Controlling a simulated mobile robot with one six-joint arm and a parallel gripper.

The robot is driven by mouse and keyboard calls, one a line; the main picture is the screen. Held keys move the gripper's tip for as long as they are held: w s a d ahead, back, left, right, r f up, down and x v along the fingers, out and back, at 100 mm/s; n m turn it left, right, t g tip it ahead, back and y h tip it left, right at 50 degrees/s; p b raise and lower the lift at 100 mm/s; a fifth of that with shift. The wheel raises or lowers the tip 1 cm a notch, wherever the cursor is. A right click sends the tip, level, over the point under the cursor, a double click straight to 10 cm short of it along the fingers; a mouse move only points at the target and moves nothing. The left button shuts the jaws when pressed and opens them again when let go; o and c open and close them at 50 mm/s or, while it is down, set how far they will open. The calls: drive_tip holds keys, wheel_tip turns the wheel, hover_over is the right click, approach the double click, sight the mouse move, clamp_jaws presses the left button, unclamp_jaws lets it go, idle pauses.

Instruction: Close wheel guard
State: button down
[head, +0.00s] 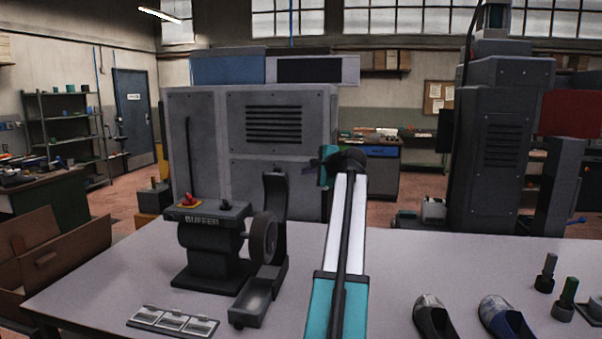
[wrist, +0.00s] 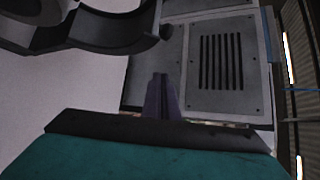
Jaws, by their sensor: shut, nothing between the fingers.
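The bench buffer (head: 215,245) stands on the table, with its round wheel (head: 262,238) on its right side. The dark curved wheel guard (head: 275,195) stands up behind and above the wheel, which is uncovered in front. In the wrist view the guard (wrist: 115,32) curves across the upper left and ends in a small knob (wrist: 166,31). My gripper (head: 326,160) is up to the right of the guard's top in the head view. Its fingers (wrist: 160,78) are shut and empty, apart from the guard in the wrist picture.
A tray (head: 258,300) sits below the wheel. A small sectioned holder (head: 172,321) lies at the table's front left. Shoes (head: 432,315) and dark pegs (head: 546,272) are on the right. A large grey cabinet (head: 250,130) stands behind the table (head: 390,265).

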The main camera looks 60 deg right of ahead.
drive_tip(key=w+f+p, duration=0.1)
drive_tip(key=w+p, duration=0.2)
drive_tip(key=w, duration=0.5)
drive_tip(key=shift+w+d+f+p, duration=0.25)
drive_tip(key=shift+d+p, duration=0.15)
idle(0.3)
drive_tip(key=shift+w+a, duration=0.15)
drive_tip(key=shift+a, duration=0.3)
drive_tip(key=shift+d, duration=0.25)
